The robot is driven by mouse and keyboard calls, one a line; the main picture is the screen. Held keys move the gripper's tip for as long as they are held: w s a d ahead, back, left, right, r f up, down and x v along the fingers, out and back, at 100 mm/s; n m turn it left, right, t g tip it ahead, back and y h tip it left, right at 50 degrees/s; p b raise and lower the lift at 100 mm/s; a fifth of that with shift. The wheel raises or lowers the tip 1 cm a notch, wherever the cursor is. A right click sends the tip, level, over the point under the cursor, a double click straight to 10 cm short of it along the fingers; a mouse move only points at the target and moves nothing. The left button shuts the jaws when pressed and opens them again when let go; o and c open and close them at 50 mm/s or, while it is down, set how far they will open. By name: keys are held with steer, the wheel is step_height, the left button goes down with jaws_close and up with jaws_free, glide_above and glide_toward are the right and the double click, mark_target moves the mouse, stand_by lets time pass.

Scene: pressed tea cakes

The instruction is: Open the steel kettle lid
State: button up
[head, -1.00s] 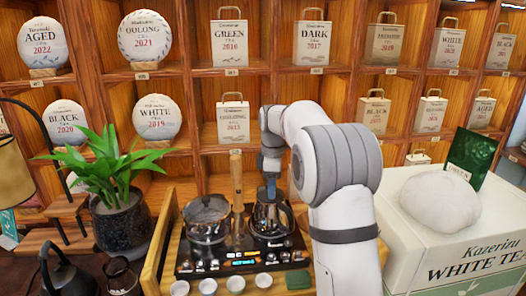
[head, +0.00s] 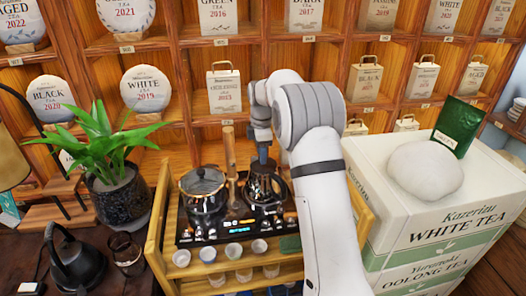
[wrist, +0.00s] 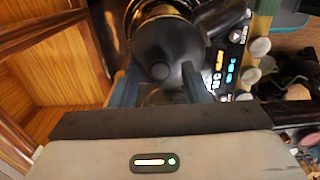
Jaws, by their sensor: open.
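The steel kettle (head: 264,193) stands on the right side of a black two-place tea stove (head: 222,237). My gripper (head: 262,163) points down just over its top. In the wrist view, the round dark lid with its knob (wrist: 160,68) lies between the two blue fingers of my gripper (wrist: 160,85). The fingers are apart, one on each side of the knob. I cannot tell whether either touches the lid. The lid appears seated on the kettle. My arm hides part of the kettle's right side in the head view.
A glass pot (head: 203,190) stands left of the kettle, with an upright wooden handle (head: 230,150) between them. Several small cups (head: 235,250) line the stove's front. A potted plant (head: 115,190) is left, tea boxes (head: 435,220) right, and wooden shelves behind.

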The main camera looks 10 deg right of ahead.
steer(key=shift+f, duration=0.1)
steer(key=shift+c, duration=0.5)
jaws_close()
